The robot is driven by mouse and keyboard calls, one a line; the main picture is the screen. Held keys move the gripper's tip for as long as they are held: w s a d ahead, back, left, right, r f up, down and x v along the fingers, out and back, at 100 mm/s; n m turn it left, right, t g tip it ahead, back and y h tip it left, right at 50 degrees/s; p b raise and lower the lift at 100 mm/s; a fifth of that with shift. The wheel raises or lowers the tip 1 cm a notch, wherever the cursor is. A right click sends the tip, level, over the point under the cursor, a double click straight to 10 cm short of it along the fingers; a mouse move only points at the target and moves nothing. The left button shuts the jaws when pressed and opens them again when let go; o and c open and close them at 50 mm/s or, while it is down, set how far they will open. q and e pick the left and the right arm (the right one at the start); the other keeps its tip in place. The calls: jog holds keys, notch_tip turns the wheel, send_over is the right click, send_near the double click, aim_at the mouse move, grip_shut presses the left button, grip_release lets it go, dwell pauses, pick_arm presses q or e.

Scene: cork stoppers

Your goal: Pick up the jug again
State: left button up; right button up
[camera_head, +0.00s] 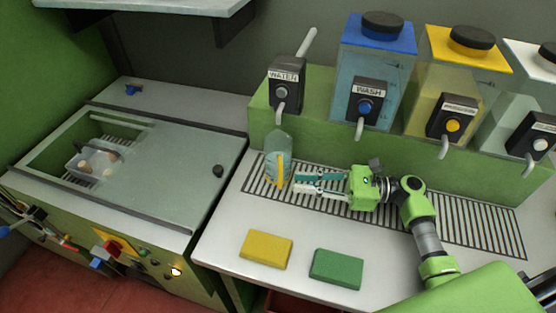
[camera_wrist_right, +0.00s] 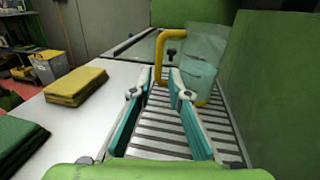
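The jug (camera_head: 276,147) is a clear, bluish vessel with a yellow handle. It stands upright on the drain grate under the water tap. In the right wrist view the jug (camera_wrist_right: 202,60) is ahead, with its yellow handle (camera_wrist_right: 163,49) facing left and toward me. My right gripper (camera_head: 296,183) is just right of the jug in the head view, fingers pointing at the handle. In the wrist view its fingers (camera_wrist_right: 164,78) are apart with nothing between them, and the handle lies beyond the tips. My left gripper does not show clearly.
Water tap (camera_head: 287,85) stands above the jug, with wash (camera_head: 366,95) and other dispensers to its right. A yellow sponge (camera_head: 266,250) and a green sponge (camera_head: 336,268) lie on the front counter. A basin with a basket (camera_head: 94,160) is at left.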

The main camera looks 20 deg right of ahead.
aim_at(280, 188)
jog(key=shift+w+a, duration=0.25)
jog(key=shift+a, duration=0.15)
jog(key=shift+w+a+r, duration=0.1)
jog(key=shift+a, duration=0.25)
jog(key=p+x, duration=0.2)
jog(key=x, duration=0.2)
jog(key=shift+a+r, duration=0.15)
jog(key=shift+a, duration=0.25)
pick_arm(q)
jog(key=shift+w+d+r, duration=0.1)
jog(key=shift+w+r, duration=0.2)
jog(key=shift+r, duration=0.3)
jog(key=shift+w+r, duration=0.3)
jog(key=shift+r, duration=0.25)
pick_arm(e)
grip_shut()
